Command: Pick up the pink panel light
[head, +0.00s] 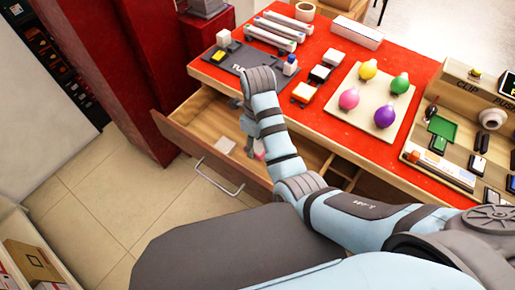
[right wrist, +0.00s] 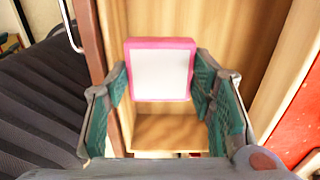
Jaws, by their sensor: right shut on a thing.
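The pink panel light (right wrist: 160,75) has a pink frame and a white square face. In the right wrist view it sits between the two green-padded fingers of my right gripper (right wrist: 161,82), which is shut on it. In the head view my right gripper (head: 250,143) reaches down into the open drawer (head: 190,122), and only a small pink bit of the light (head: 260,155) shows beside it; the arm hides part of this area. My left gripper is in neither view.
The drawer has wooden walls, dividers and a metal handle (head: 219,176). A pale square piece (head: 226,145) lies inside. Above it, the red tabletop (head: 310,118) carries a board of coloured bulbs (head: 357,118), small switches and white tubes. A red cabinet (head: 110,70) stands at left.

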